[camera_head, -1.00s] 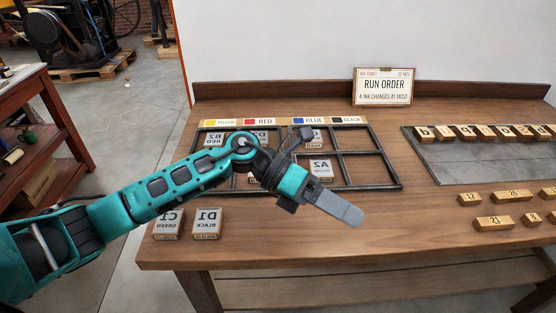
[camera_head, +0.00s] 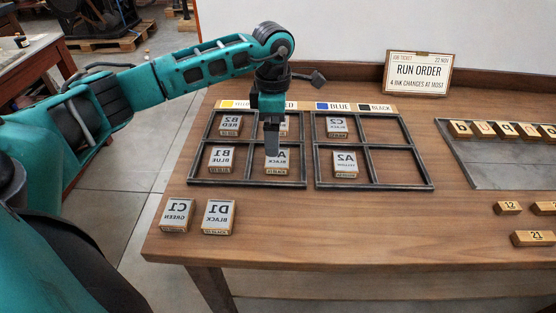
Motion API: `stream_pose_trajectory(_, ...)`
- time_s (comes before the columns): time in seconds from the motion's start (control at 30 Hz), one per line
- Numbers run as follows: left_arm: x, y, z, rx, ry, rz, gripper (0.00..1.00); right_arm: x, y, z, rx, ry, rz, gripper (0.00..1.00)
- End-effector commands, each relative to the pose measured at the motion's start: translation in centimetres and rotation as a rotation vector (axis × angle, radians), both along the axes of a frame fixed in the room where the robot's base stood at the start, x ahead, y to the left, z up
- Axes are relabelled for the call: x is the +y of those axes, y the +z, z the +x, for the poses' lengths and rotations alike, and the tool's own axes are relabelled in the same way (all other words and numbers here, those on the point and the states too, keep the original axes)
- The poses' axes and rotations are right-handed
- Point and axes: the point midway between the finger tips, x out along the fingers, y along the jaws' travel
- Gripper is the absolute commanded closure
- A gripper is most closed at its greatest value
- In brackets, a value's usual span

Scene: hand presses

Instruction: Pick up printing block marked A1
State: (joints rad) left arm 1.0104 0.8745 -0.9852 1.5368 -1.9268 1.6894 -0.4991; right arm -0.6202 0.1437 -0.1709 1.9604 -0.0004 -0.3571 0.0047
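My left gripper (camera_head: 271,151) points down over the left tray, its fingertips in front of a pale block (camera_head: 284,163) in the front right compartment. That block's face shows a mirrored A; the finger covers the character beside it, so I cannot confirm A1. The gripper is seen edge-on, one finger hiding the other, so its opening and any contact are unclear. A block marked A2 (camera_head: 345,161) lies in the right tray's front left compartment. My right gripper is not in view.
The left tray (camera_head: 247,184) also holds blocks B2 (camera_head: 230,124), B1 (camera_head: 220,158) and one mostly hidden behind the gripper. C2 (camera_head: 337,126) is in the right tray (camera_head: 375,186). C1 (camera_head: 175,214) and D1 (camera_head: 218,216) lie on the table in front. A run order sign (camera_head: 418,73) stands behind.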

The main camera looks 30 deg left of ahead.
Motion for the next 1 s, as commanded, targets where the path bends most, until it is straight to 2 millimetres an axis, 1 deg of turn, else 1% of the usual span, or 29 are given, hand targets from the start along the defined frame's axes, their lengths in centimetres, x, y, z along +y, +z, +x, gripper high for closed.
stream_pose_trajectory(0.07,-0.1,-0.9,-0.1,0.002,-0.001,0.0,0.0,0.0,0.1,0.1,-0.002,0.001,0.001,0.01)
stream_pose_trajectory(0.27,-0.3,-1.9,0.0,0.001,-0.002,-0.001,0.0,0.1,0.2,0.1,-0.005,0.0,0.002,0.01)
stream_pose_trajectory(0.47,-1.2,-4.7,-0.3,0.003,-0.001,-0.002,0.0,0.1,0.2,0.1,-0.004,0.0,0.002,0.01)
stream_pose_trajectory(0.5,-1.1,-5.3,-0.2,0.003,0.0,-0.003,0.0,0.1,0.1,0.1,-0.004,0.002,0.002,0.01)
stream_pose_trajectory(0.6,-1.0,-6.3,-0.2,0.0,0.0,-0.001,0.0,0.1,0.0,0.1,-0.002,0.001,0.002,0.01)
stream_pose_trajectory(0.8,-1.0,-6.5,-0.1,-0.001,-0.001,-0.002,0.0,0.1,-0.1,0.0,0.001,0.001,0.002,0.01)
stream_pose_trajectory(0.83,-1.0,-6.5,-0.1,-0.001,-0.001,-0.002,0.01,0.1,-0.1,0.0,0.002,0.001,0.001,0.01)
stream_pose_trajectory(1.0,-1.0,-6.4,-0.1,-0.001,-0.001,-0.002,0.17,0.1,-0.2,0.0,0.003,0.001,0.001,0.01)
